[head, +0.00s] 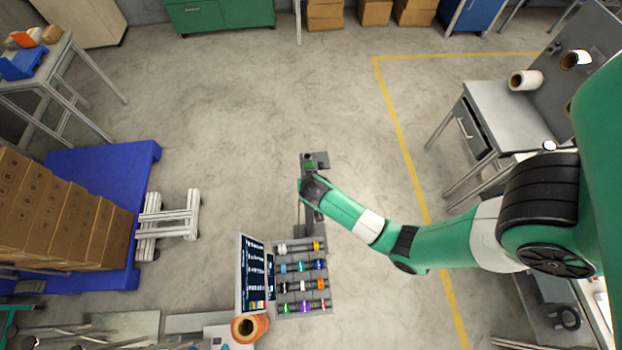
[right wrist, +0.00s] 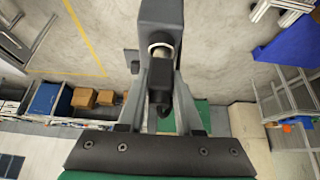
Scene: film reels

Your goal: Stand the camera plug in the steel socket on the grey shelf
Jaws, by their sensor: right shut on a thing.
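My right gripper (right wrist: 162,85) is shut on a black camera plug (right wrist: 160,78), which sits between its two fingers. The plug's far end meets or overlaps a bright steel ring, the socket (right wrist: 160,46), at the near end of the dark grey shelf (right wrist: 162,15). I cannot tell how deep the plug's end is in the ring. In the head view the right gripper (head: 309,178) is at the narrow grey shelf (head: 322,158); its wrist hides the plug and socket there. My left gripper is not in view.
A grey rack (head: 300,308) with several coloured connectors stands below the shelf, beside a tilted screen (head: 253,272). An orange roll (head: 248,328) is near its lower left. A blue pallet (head: 125,165) with cartons is at the left.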

